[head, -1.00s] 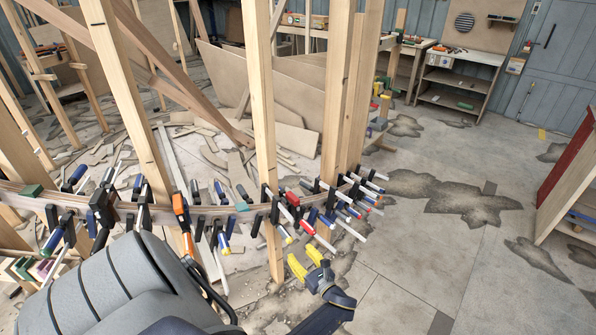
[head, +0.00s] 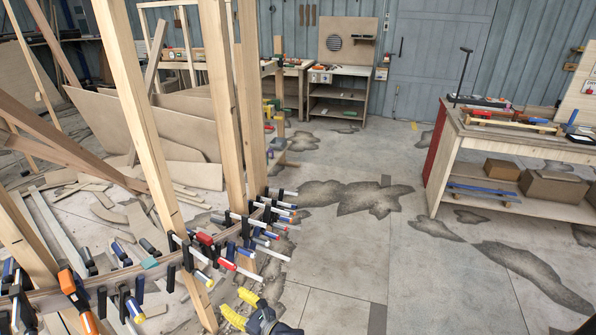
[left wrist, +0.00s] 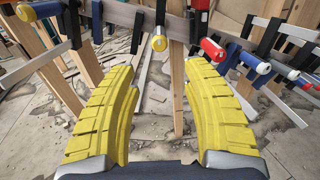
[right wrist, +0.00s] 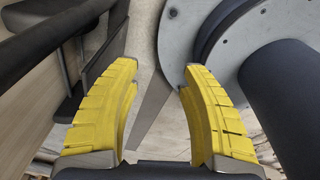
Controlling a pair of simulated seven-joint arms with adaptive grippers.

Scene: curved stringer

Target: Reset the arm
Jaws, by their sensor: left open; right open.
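My left gripper (head: 244,309) is at the bottom of the head view, just in front of the curved wooden stringer (head: 145,273) and its row of clamps. Its yellow fingers (left wrist: 155,110) are spread with nothing between them in the left wrist view. Clamp handles hang just beyond the fingertips there, and I see no contact. My right gripper is outside the head view. In the right wrist view its yellow fingers (right wrist: 160,85) are apart and empty, over bare floor and close to a grey round base and a dark cylinder.
Upright timber posts (head: 221,110) stand along the stringer. Scrap boards (head: 130,225) litter the floor at left. A workbench (head: 510,150) with tools and cardboard boxes stands at right. A shelf bench (head: 338,95) stands at the back. The middle floor is mostly clear, with dark patches.

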